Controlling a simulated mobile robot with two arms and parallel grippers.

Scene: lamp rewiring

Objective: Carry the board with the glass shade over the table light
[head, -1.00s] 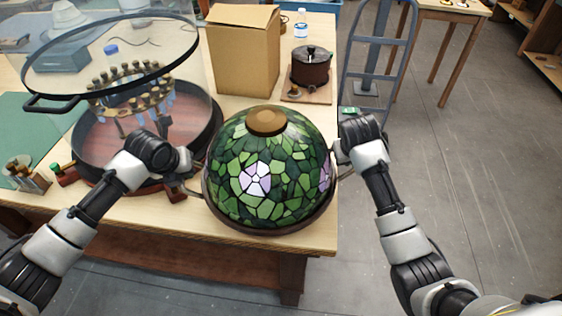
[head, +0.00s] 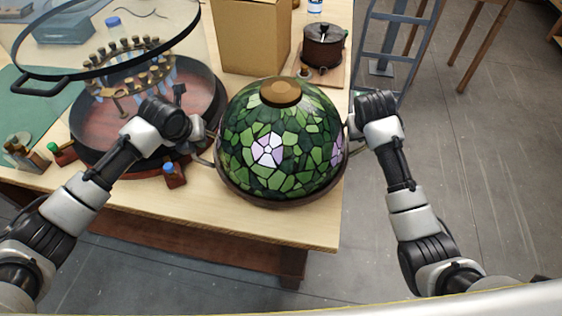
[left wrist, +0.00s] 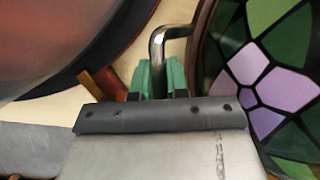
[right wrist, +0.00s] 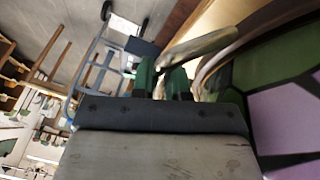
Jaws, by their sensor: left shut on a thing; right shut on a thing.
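The glass shade (head: 265,125), a green leaded dome with pale purple flowers and a brown cap, sits upright on a round brown board (head: 285,202). Only the board's rim shows. My left gripper (head: 207,140) is at the board's left side. In the left wrist view its green fingertips (left wrist: 160,78) are shut on a bent metal handle (left wrist: 168,35). My right gripper (head: 350,128) is at the right side. In the right wrist view its green fingertips (right wrist: 165,82) are shut on the other handle (right wrist: 205,44). I cannot tell how high the board is above the table.
At left is a round dark tray (head: 205,100) with a ring of brass fittings (head: 130,60) under a clear round cover (head: 75,72). A cardboard box (head: 252,38) and a dark pot (head: 323,45) stand behind the shade. The table's front strip (head: 270,225) is clear.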

